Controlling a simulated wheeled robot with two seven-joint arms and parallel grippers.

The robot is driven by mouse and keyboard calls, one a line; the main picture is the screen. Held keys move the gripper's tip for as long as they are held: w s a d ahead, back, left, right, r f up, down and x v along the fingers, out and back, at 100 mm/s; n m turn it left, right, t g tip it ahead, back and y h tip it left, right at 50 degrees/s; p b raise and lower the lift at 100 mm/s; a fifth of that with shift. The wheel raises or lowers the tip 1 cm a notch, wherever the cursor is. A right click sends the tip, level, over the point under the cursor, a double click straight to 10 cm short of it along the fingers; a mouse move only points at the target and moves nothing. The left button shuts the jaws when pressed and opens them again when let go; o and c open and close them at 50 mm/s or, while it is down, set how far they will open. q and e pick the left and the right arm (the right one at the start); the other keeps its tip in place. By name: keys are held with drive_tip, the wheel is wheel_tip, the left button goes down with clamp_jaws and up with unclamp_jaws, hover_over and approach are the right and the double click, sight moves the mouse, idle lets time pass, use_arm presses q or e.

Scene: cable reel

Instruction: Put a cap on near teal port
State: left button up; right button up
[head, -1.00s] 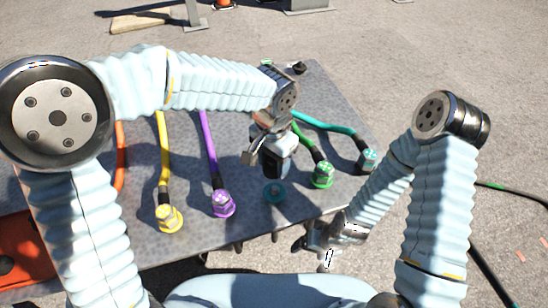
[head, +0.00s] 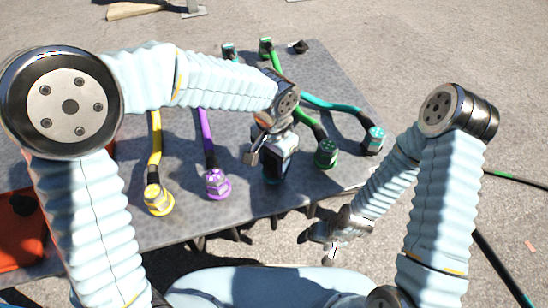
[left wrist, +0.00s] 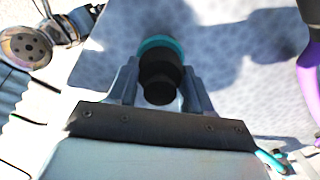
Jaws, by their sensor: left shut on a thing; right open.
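A black cap with a teal rim (left wrist: 160,62) sits between the two fingers of my left gripper (left wrist: 160,84) in the left wrist view. Whether the cap still touches the table I cannot tell. The near teal port (head: 374,140) is at the end of the teal cable, right of the green port and of my left gripper. My right gripper (head: 326,244) is open and empty, off the table's near edge.
Green (head: 326,153), purple (head: 217,184) and yellow (head: 158,199) ports lie along the near side of the grey table (head: 258,98). Their cables run towards the back, where teal and green ends show. My right arm is close to the teal port. An orange object (head: 20,235) stands at left.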

idle(0.4)
use_arm(q)
drive_tip(key=shift+f, duration=0.35)
drive_tip(key=o, duration=1.2)
drive_tip(key=shift+o, duration=0.2)
wheel_tip(320, 180, up, 14)
drive_tip(key=p, duration=0.1)
drive_tip(key=shift+p, duration=0.4)
